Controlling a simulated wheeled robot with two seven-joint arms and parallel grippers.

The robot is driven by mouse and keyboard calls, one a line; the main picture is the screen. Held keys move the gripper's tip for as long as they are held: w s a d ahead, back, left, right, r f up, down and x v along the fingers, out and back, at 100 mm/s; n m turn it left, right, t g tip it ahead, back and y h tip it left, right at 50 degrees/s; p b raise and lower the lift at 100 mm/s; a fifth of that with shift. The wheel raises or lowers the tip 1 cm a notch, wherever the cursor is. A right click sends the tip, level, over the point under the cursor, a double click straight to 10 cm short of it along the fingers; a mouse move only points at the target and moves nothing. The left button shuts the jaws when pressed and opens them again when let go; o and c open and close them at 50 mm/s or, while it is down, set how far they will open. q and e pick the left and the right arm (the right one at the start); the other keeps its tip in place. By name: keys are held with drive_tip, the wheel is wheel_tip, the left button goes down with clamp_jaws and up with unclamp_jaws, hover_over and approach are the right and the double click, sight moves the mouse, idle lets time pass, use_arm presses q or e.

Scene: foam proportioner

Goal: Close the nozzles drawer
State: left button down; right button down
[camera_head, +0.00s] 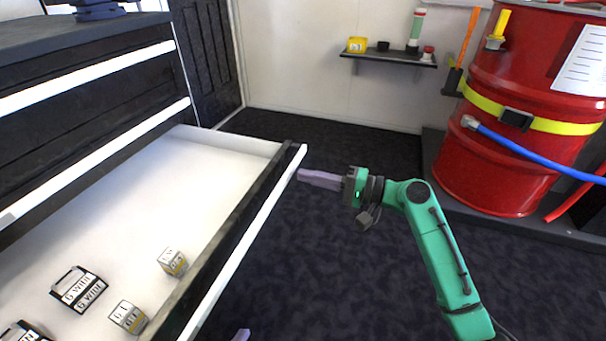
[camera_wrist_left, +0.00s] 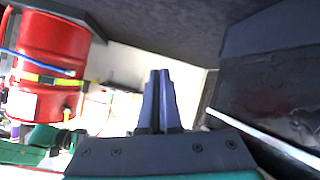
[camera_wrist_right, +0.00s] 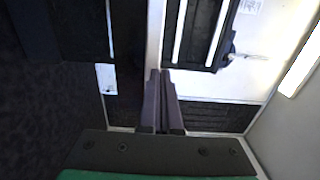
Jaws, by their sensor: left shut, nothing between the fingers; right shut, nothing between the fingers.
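The open drawer (camera_head: 225,135) extends from the dark cabinet at left in the head view, its pale interior showing. Its dark front has a long white handle strip (camera_head: 250,235). Several small labelled boxes lie inside, including one near the front (camera_head: 173,262). My right gripper (camera_head: 302,175) is shut and empty, its fingertips at the outer side of the drawer front near the far end; I cannot tell if they touch. My left gripper (camera_head: 242,334) barely shows at the bottom edge, outside the drawer front. The left wrist view shows its fingers (camera_wrist_left: 160,75) shut and empty.
Upper drawers with white handle strips (camera_head: 90,75) are shut above. A red drum (camera_head: 510,110) with a blue hose stands at right on a low dark platform. A small wall shelf (camera_head: 390,57) is at the back. Dark carpet (camera_head: 330,260) is clear between.

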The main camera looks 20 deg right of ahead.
drive_tip(key=shift+x, duration=0.85)
drive_tip(key=shift+a, duration=0.1)
